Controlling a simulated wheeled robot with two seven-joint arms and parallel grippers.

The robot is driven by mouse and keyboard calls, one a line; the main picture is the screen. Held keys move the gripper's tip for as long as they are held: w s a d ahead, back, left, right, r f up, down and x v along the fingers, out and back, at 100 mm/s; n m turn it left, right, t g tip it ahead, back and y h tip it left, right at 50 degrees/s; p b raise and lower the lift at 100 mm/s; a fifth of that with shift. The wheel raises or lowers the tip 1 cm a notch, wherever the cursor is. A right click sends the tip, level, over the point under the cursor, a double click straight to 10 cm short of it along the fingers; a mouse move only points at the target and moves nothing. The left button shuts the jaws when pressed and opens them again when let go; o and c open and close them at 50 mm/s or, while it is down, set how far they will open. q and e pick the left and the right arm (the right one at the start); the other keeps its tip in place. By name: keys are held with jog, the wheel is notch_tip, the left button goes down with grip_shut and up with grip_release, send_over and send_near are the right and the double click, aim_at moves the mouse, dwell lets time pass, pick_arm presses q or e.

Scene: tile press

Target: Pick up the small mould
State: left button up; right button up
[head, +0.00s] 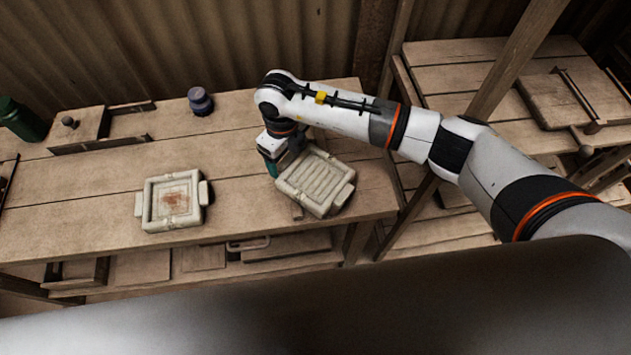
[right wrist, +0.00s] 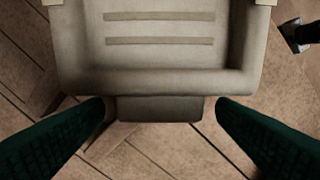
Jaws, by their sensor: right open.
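Two pale moulds lie on the wooden bench. The one on the right, a ridged mould (head: 316,182), lies turned at an angle near the bench's right end. The other, a square mould (head: 172,201) with a rust-brown patch inside, lies flat to its left. I cannot tell surely which is called small. My right gripper (head: 272,168) is at the ridged mould's far left end. In the right wrist view, its open green fingers (right wrist: 161,106) stand either side of that mould's end tab (right wrist: 158,109), with gaps showing. My left gripper is not in view.
A purple-grey jar (head: 200,101) stands at the bench's back edge. A wooden post (head: 515,60) rises right of the bench. Bench between the moulds is clear.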

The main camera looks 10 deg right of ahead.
jog(key=shift+f, duration=0.6)
jog(key=shift+r, duration=0.1)
jog(key=c, duration=1.6)
jog(key=shift+c, duration=0.2)
jog(key=shift+w+r, duration=0.1)
